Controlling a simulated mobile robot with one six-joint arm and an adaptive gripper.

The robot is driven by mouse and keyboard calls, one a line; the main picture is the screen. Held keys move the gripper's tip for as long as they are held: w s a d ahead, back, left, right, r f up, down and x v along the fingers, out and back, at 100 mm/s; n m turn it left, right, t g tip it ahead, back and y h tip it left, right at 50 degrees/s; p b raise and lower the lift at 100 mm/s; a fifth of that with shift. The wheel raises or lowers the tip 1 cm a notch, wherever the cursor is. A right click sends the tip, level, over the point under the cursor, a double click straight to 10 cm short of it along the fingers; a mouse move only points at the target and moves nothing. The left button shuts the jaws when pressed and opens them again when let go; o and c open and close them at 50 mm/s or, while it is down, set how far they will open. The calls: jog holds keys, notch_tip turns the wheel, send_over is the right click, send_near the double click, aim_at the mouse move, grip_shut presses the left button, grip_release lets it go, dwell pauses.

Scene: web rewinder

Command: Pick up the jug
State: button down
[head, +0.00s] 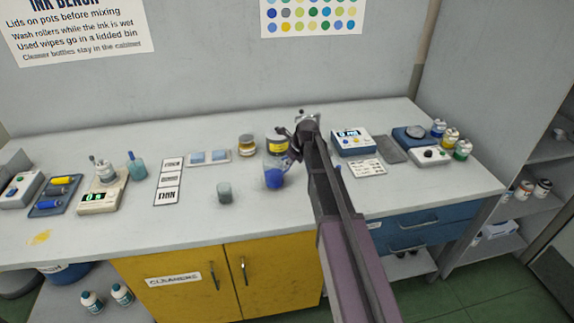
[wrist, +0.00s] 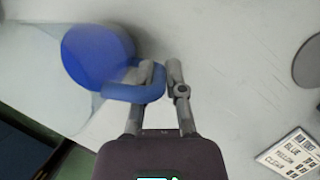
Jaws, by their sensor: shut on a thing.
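The jug (head: 274,178) is a clear vessel with blue ink in it, near the middle of the bench in the head view. In the wrist view the jug (wrist: 98,52) shows at upper left, with its blue handle reaching between my fingers. My gripper (head: 294,147) is at the jug's right side, partly hidden by my arm. In the wrist view my gripper (wrist: 161,74) is shut on the handle. I cannot tell whether the jug's base touches the bench.
A grey-green cup (head: 224,193) stands left of the jug on the bench (head: 200,227). A blue-and-white meter (head: 352,142) and a label card (head: 367,169) lie right of my arm.

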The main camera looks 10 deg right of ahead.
jog(key=shift+r+p, duration=1.15)
jog(key=shift+r, duration=0.15)
jog(key=s+r+p, duration=0.1)
jog(key=s, duration=1.4)
jog(key=shift+s+a, duration=0.4)
jog(key=shift+a, duration=0.05)
jog(key=shift+r, duration=0.1)
